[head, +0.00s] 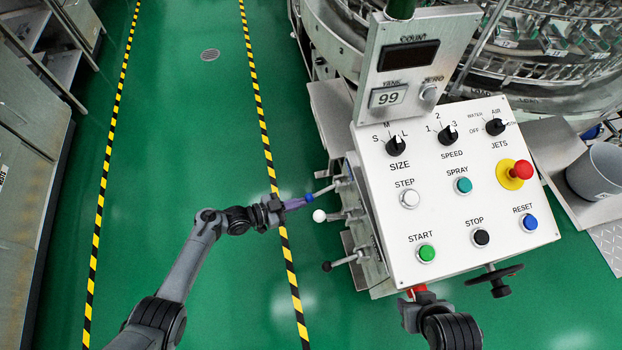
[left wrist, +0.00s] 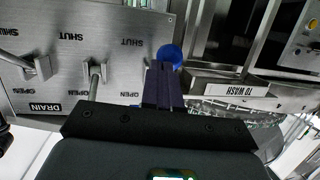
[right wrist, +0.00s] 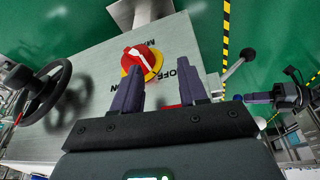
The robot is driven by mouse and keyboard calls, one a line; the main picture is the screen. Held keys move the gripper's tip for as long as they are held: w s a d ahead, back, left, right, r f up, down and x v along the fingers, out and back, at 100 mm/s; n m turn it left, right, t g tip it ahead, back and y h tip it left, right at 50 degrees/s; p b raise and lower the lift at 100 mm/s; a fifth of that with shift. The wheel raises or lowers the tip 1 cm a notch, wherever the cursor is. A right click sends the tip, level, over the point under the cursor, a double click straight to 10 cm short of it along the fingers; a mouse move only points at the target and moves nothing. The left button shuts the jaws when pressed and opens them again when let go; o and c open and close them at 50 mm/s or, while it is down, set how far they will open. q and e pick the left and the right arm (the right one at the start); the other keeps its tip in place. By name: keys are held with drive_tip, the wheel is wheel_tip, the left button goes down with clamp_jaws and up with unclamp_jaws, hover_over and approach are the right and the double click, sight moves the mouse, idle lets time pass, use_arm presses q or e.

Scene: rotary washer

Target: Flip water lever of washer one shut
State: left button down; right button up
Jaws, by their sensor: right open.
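Washer one's side plate (left wrist: 125,20) carries levers with SHUT and OPEN markings; one is labelled DRAIN. In the head view the levers end in a blue knob (head: 309,197), a white knob (head: 319,215) and a black knob (head: 326,266). No water label is readable at the levers. My left gripper (head: 291,203) has its fingers together, with the tips at the blue knob. In the left wrist view the blue knob (left wrist: 169,54) shows just past the fingertips (left wrist: 162,70); contact is unclear. My right gripper (right wrist: 158,82) is open and empty, facing a red-and-yellow rotary switch (right wrist: 143,62).
The white control panel (head: 450,210) with buttons and dials stands right of the levers. A black handwheel (head: 494,280) sits below it. A grey bucket (head: 596,175) is at the right. Green floor (head: 200,140) left of the levers is clear.

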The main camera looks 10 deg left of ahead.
use_arm(q)
drive_tip(key=shift+d, duration=0.1)
idle(0.4)
drive_tip(key=s+d+r+p+v, duration=0.1)
drive_tip(key=r+p+v, duration=0.2)
drive_tip(key=p+v, duration=0.4)
drive_tip(key=shift+v, duration=2.9)
